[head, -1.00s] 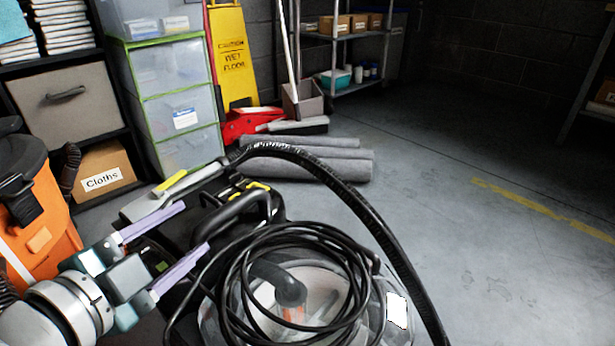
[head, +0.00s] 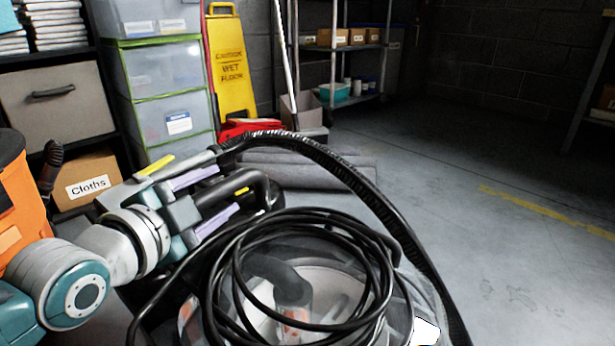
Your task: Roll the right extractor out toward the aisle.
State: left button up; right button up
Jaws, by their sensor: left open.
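The right extractor (head: 330,283) is the black machine with a clear tank in the lower middle of the head view. A black cable (head: 237,270) lies coiled over its top, and a ribbed black hose (head: 375,185) arches over it to the right. Its black handle (head: 262,188) rises at the back left. My left gripper (head: 227,190) is open at this handle, one lilac finger above the bar and one below it. I cannot tell whether the fingers touch the bar. The extractor's wheels and base are hidden. My right gripper is not in view.
An orange machine (head: 20,215) stands close on the left. Behind are a Cloths box (head: 88,180), clear drawers (head: 165,75), a yellow wet-floor sign (head: 232,65) and grey rolls (head: 340,172). Open floor (head: 500,250) with a yellow line (head: 540,210) lies to the right.

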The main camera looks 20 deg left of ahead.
pick_arm(q)
grip_shut()
dwell(0.6)
dwell(0.9)
